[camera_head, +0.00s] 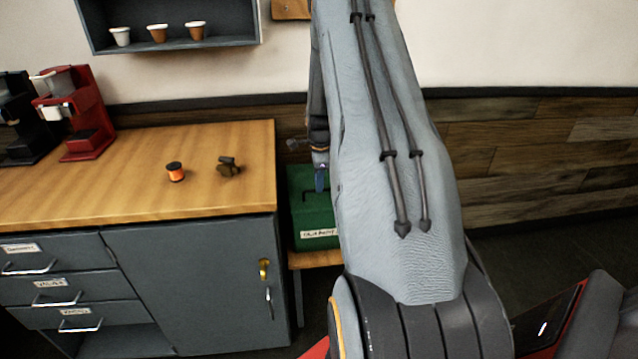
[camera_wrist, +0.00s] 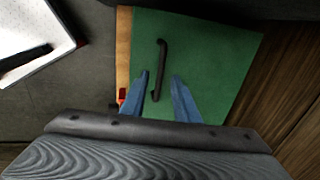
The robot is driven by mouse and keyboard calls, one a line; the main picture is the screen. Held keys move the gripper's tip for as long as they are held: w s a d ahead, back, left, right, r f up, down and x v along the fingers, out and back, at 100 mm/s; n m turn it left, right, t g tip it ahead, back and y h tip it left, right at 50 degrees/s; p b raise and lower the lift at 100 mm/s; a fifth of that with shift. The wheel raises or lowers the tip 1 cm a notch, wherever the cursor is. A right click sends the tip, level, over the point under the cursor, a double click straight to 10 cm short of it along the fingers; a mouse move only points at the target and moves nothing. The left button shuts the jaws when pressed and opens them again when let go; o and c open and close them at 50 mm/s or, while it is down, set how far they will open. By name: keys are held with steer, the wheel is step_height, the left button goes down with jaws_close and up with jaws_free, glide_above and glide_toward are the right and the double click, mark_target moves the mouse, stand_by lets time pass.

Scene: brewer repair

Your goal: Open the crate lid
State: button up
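The green crate (camera_head: 312,226) stands on a low wooden stand to the right of the counter, with a white label on its front; my arm hides its right part. In the wrist view its green lid (camera_wrist: 215,62) looks closed, with a black bar handle (camera_wrist: 160,60) on top. My gripper (camera_wrist: 161,75) is open, with its two blue fingers on either side of the handle's near end in the picture. I cannot tell how far above the lid they are. In the head view one blue fingertip (camera_head: 321,179) shows in front of the crate.
The wooden counter (camera_head: 110,190) holds an orange spool (camera_head: 175,172), a small dark part (camera_head: 229,166) and a red brewer (camera_head: 82,115). A small red piece (camera_wrist: 122,96) shows at the crate's left edge. A wood-panelled wall (camera_wrist: 290,95) runs close along the crate's right.

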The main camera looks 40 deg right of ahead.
steer(key=shift+w+d+f, duration=0.15)
steer(key=shift+f, duration=0.9)
jaws_close()
steer(key=shift+r, duration=0.15)
